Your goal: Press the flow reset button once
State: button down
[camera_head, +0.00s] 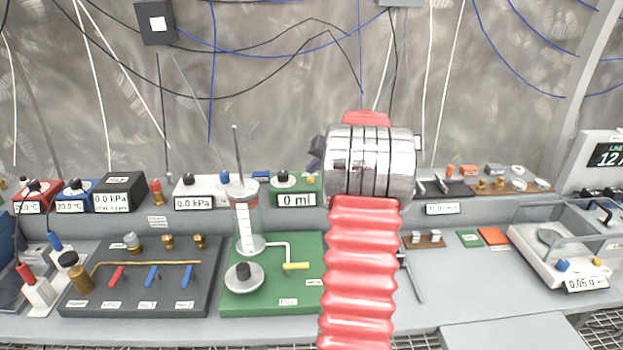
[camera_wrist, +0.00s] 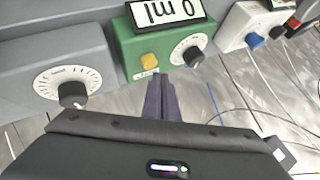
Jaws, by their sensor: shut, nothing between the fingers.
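The green flow box (camera_wrist: 128,42) stands in the upper middle of the wrist view, where it appears upside down. It carries a "0 ml" display (camera_wrist: 168,10), a yellow button (camera_wrist: 149,60) with a small label, and a black dial knob (camera_wrist: 193,56). My gripper (camera_wrist: 161,78) is shut and empty. Its dark fingertips appear just below and slightly right of the yellow button; I cannot tell the gap in depth. In the head view the green box (camera_head: 275,188) stands on the shelf, left of my arm, with its display (camera_head: 294,200) reading 0 ml. My arm hides my fingertips there.
A grey box with a large dial (camera_wrist: 68,88) stands beside the green box, and a white box with a blue knob (camera_wrist: 240,25) on its other side. Below are a green stand with a glass cylinder (camera_head: 244,215) and a grey valve board (camera_head: 140,280). Cables hang behind the shelf.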

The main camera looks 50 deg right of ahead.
jog(key=shift+r, duration=2.5)
jog(key=shift+m+g+y, duration=0.3)
jog(key=shift+m+g, duration=0.2)
jog(key=shift+g, duration=0.3)
jog(key=s+f, duration=0.1)
jog(key=s+a+f, duration=0.1)
jog(key=f, duration=0.1)
jog(key=a+f, duration=0.1)
jog(key=f, duration=0.1)
jog(key=shift+s+a, duration=0.1)
jog(key=shift+s, duration=0.3)
jog(key=s+a+r+n, duration=0.1)
jog(key=s+a+n, duration=0.3)
jog(key=a, duration=1.4)
jog(key=s+a+r+n+g+y, duration=0.1)
jog(key=s+a+n, duration=0.3)
jog(key=a, duration=1.5)
jog(key=s+a+r+n, duration=0.2)
jog(key=s+a+n, duration=0.2)
jog(key=s+a, duration=0.6)
jog(key=a, duration=0.9)
jog(key=shift+n+g, duration=0.3)
jog(key=shift+g, duration=0.1)
